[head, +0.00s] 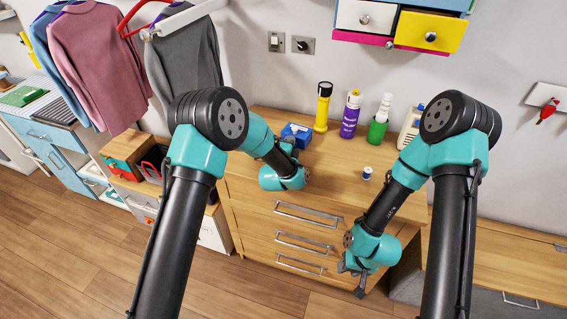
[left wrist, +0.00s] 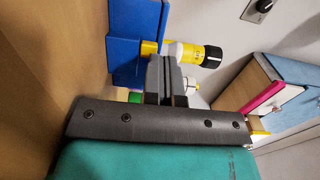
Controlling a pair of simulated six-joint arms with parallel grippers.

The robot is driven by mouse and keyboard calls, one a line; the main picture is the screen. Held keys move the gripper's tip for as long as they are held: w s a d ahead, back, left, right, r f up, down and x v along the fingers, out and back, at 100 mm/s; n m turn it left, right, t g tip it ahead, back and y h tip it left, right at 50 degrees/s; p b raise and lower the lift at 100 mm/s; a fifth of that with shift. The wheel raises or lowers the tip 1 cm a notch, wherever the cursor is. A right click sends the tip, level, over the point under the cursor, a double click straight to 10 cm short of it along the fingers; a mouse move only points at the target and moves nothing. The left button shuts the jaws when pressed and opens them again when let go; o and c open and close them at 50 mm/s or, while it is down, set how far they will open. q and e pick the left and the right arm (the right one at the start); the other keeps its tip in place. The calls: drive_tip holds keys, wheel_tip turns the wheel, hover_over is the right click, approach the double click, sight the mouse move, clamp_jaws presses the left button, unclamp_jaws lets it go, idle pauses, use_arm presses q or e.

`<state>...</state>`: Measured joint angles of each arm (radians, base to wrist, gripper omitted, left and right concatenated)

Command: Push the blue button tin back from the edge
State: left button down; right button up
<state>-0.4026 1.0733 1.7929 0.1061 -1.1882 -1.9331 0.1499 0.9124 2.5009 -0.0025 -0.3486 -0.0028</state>
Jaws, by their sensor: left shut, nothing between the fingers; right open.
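The blue button tin (head: 299,130) is a box-shaped blue thing on the top of the wooden chest of drawers (head: 335,156), left of the yellow torch. My left forearm hides part of its near side. In the left wrist view the tin (left wrist: 124,52) stands just beyond the fingertips of my left gripper (left wrist: 166,62), a little to the left. That gripper is shut and empty. I cannot tell whether it touches the tin. In the head view its fingers are mostly hidden by my arm. My right gripper (head: 356,280) is open and empty, low in front of the drawers.
A yellow torch (head: 323,107), a purple spray can (head: 350,114), a green container with a white bottle (head: 379,123) and a pale bottle (head: 409,128) stand along the back. A small white-and-blue item (head: 367,173) stands nearer the front. Small coloured drawers (head: 425,32) hang above.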

use_arm(q)
drive_tip(key=shift+s, duration=0.15)
drive_tip(key=v, duration=1.3)
drive_tip(key=shift+s+a, duration=0.2)
drive_tip(key=shift+s, duration=0.1)
use_arm(e)
drive_tip(key=shift+w+a, duration=0.2)
drive_tip(key=shift+a, duration=0.1)
